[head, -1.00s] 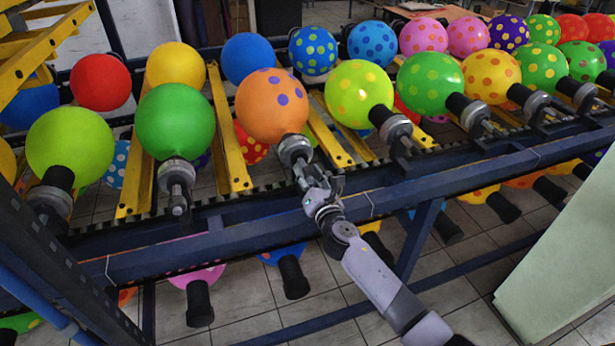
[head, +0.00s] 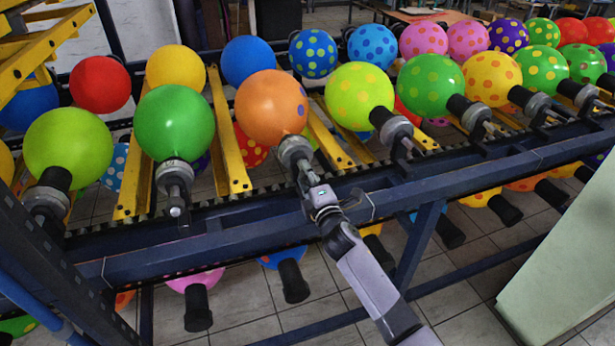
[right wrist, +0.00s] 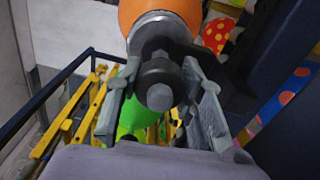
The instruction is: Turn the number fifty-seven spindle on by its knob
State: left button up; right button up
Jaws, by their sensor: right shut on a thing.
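An orange balloon (head: 268,108) with a few purple spots sits on a grey spindle (head: 294,150) in the front row. No number can be read on the spindle. My right gripper (head: 310,182) is at the spindle's front end, shut on its knob. In the right wrist view the dark round knob (right wrist: 160,85) lies between the two grey fingers of the right gripper (right wrist: 160,103), below the light collar and the orange balloon (right wrist: 160,14). In the head view the knob is hidden by the gripper. My left gripper is not in view.
A spindle with a green balloon (head: 174,122) stands to the left, and one with a yellow-green spotted balloon (head: 359,96) to the right. A dark blue rail (head: 260,228) runs below the spindles. A pale green panel (head: 565,255) stands at lower right.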

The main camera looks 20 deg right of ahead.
jog(key=shift+m, duration=1.3)
jog(key=shift+f, duration=0.1)
jog(key=o, duration=1.2)
jog(key=s, duration=1.2)
jog(key=shift+d, duration=0.2)
jog(key=shift+s, duration=0.1)
